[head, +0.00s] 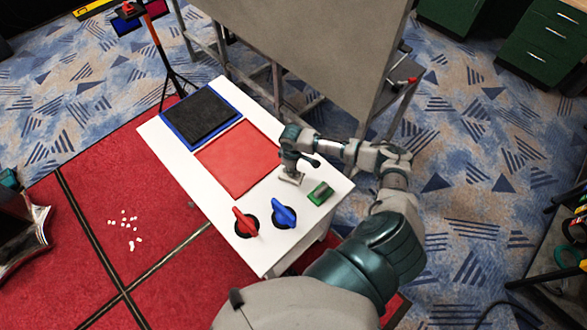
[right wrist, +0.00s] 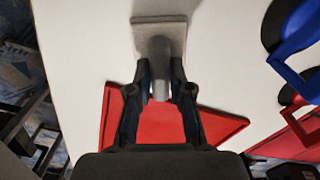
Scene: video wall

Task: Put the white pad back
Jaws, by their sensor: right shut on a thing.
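The white pad (head: 291,178) is a small pale grey-white plate with an upright handle, at the right part of the white table (head: 176,150), beside the red tray's right corner. My right gripper (head: 290,163) is shut on its handle from above. In the right wrist view, the fingers (right wrist: 160,90) stand on both sides of the grey handle, and the pad's plate (right wrist: 160,32) shows beyond them. I cannot tell whether the pad touches the table. My left gripper is not in view.
A flat red tray (head: 239,157) and a blue tray (head: 239,119) with a black pad (head: 201,115) lie on the table. A green block (head: 320,193), a blue-handled piece (head: 283,214) and a red-handled piece (head: 245,222) stand near. A large grey panel (head: 315,60) rises behind.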

